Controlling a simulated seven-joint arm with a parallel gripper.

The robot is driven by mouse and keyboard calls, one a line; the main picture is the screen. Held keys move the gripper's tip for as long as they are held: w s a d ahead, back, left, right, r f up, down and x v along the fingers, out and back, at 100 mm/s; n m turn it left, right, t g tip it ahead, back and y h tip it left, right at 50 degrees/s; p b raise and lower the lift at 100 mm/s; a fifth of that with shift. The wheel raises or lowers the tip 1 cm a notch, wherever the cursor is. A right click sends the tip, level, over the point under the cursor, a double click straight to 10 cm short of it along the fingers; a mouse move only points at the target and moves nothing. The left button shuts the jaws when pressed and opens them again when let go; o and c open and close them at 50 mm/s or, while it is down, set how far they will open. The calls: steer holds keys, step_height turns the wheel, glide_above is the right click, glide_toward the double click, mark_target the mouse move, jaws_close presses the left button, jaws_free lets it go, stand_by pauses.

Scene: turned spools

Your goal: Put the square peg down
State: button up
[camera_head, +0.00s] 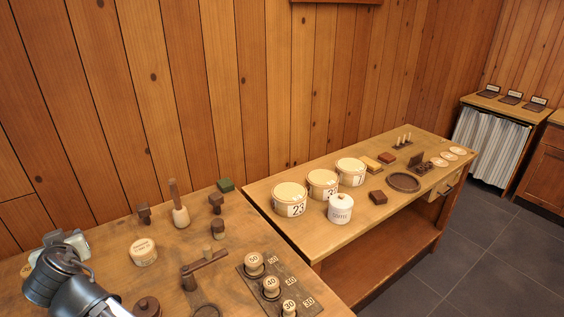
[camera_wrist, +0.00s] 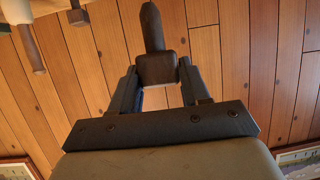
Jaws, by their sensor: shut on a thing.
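My gripper (camera_wrist: 157,82) shows in the wrist view, with its two fingers closed on a dark brown peg (camera_wrist: 153,30). I take this as the square peg; it has a blocky part between the fingertips and a narrower, tapering shaft pointing away from them. The wood-plank wall is behind it, and I see no surface touching it. In the head view my arm enters at the lower left, and neither the fingers nor the held peg can be made out there.
A second bench (camera_head: 330,245) at right holds numbered tins (camera_head: 289,200).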

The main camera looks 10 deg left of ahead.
steer(key=shift+r, duration=0.9)
steer(key=w+d+f, duration=0.2)
steer(key=w+d, duration=0.9)
steer(key=w, duration=0.3)
steer(key=w+d+f, duration=0.1)
steer(key=w+d, duration=1.1)
steer(key=w, duration=0.2)
steer(key=w+d+r, duration=0.1)
steer(key=w+d, duration=0.3)
steer(key=d, duration=0.6)
steer(key=w+d+r+t, duration=0.1)
steer(key=w+d, duration=0.4)
steer(key=d, duration=0.4)
steer(key=w+d+r, duration=0.1)
steer(key=w+d, duration=0.3)
steer(key=d, duration=0.6)
steer(key=shift+m+h, duration=0.3)
steer(key=shift+m, duration=0.1)
steer(key=shift+w+f, duration=0.15)
steer(key=shift+f, duration=10.2)
